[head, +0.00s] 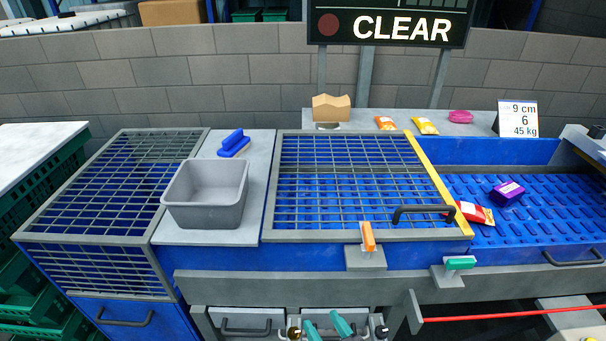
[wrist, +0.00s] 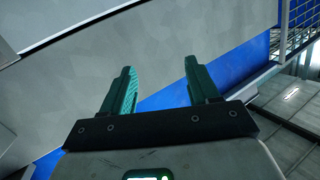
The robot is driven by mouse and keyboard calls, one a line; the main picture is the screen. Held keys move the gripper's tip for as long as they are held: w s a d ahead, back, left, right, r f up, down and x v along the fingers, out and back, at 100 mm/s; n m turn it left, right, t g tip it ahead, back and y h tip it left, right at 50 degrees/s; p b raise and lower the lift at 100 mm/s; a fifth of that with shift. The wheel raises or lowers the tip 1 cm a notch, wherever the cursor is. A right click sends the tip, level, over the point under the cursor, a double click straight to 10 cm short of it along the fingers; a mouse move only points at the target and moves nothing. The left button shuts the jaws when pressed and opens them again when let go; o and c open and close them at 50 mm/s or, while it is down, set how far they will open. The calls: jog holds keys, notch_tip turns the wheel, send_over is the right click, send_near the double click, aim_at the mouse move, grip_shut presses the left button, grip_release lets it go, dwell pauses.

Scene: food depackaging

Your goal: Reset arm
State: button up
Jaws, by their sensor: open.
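My gripper (head: 322,320) shows at the bottom edge of the head view, in front of the drawers under the workstation. Grey panels and a blue strip lie beyond the fingertips. Most of my arm is out of sight.
A grey bin (head: 207,212) stands on the counter between two grid-covered blue areas. A red-and-white packet (head: 476,213) and a purple packet (head: 507,193) lie at the right. A red bar (head: 510,313) crosses the lower right. A sign reads CLEAR (head: 400,28).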

jog(key=s+d+m+g+h, duration=0.1)
jog(key=s+d+g+h, duration=0.2)
jog(key=s+d+g, duration=0.4)
jog(key=s+d+m+g+h, duration=0.2)
jog(key=s+d+g+h, duration=0.2)
jog(key=s+d, duration=1.1)
jog(key=s+g, duration=0.2)
jog(key=s, duration=0.2)
jog(key=shift+s+d+f+m+g, duration=0.25)
jog(key=shift+s+m+g, duration=0.05)
jog(key=shift+g, duration=0.1)
